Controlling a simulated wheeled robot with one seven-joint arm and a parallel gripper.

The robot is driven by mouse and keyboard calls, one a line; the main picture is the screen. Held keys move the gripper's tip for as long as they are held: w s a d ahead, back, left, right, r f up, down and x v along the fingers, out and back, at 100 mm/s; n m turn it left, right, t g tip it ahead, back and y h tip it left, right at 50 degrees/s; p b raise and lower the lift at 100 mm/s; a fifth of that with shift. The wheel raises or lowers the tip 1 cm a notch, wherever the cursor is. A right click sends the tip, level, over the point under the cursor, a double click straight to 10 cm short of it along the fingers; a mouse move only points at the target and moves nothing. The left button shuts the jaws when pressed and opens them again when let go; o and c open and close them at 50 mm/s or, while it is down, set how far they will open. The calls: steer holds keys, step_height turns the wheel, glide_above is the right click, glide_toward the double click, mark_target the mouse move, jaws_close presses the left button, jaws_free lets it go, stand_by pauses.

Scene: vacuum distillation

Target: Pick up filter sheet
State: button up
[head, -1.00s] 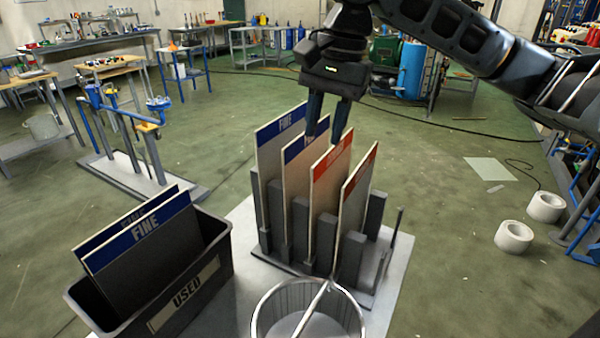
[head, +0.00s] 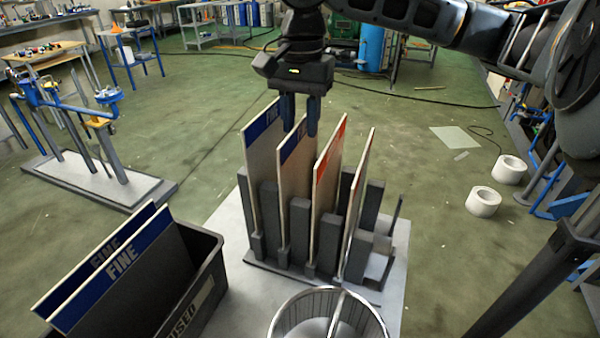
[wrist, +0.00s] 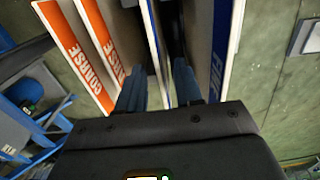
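Several filter sheets stand upright in a grey slotted rack (head: 300,215). The two left ones are blue-topped FINE sheets, the outer (head: 259,160) and the inner (head: 293,180). The two right ones are orange-topped COARSE sheets (head: 325,195) (head: 357,205). My gripper (head: 300,130) points down at the top of the inner FINE sheet, its fingers apart. In the wrist view, the fingers (wrist: 160,88) show on either side of a blue-edged sheet (wrist: 154,40); contact cannot be told. The outer FINE sheet (wrist: 222,50) is right there, the COARSE sheets (wrist: 75,45) left.
A dark bin marked USED (head: 209,270) with two FINE sheets (head: 115,270) stands front left. A round metal basket (head: 375,330) is in front of the rack. A blue-and-grey stand (head: 100,180) is at left. White rolls (head: 484,202) lie on the floor at right, with open floor around.

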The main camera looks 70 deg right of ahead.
steer(key=shift+f, duration=1.45)
steer(key=shift+c, duration=0.2)
jaws_close()
